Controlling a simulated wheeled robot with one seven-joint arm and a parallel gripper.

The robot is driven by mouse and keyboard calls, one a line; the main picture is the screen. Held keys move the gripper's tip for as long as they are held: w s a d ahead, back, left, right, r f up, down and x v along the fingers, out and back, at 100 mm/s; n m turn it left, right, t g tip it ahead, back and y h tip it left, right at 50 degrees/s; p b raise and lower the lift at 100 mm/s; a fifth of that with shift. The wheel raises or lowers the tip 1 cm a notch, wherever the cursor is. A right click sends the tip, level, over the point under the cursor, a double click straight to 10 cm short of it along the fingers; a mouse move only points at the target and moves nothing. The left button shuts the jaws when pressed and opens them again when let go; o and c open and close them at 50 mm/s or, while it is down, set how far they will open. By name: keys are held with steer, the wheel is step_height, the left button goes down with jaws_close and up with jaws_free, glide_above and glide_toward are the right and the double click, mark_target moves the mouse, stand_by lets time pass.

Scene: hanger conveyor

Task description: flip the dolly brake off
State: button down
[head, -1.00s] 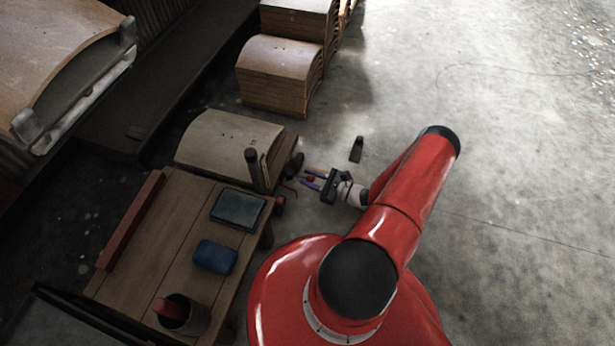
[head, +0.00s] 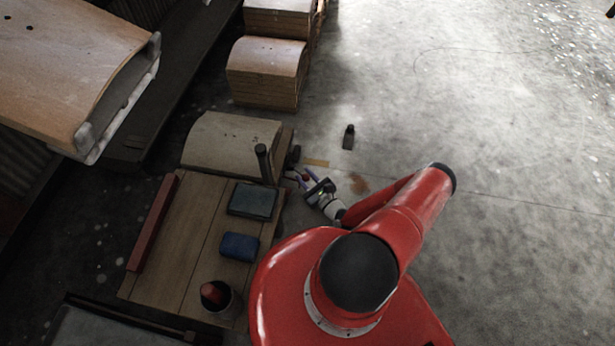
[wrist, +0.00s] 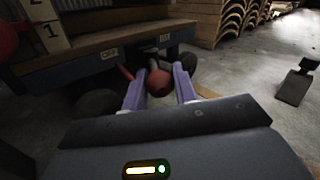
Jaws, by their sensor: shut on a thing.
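The dolly (head: 287,143) carries a stack of curved boards and stands beside the wooden table. In the wrist view its edge (wrist: 100,68) runs across the top, with two small label plates on it. A lever with a round red knob (wrist: 159,84) sticks out from under that edge. My gripper (wrist: 160,90) has its two purple fingers around the red knob, one on each side, and is shut on it. In the head view my gripper (head: 298,178) is at the dolly's right end, low near the floor. The lever is mostly hidden there.
A wooden table (head: 190,225) holds a dark box, a blue block and a cup. A dark chock-like object (head: 348,137) stands on the floor; it also shows in the wrist view (wrist: 297,85). Stacked curved boards (head: 265,72) stand behind. The floor at right is clear.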

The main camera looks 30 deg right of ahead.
mark_target(306, 176)
stand_by(0.4)
steer(key=c, duration=1.1)
jaws_free()
steer(key=shift+c, duration=0.2)
steer(key=shift+r, duration=0.1)
step_height(306, 176, up, 20)
steer(key=p, duration=0.4)
steer(key=shift+s, duration=0.15)
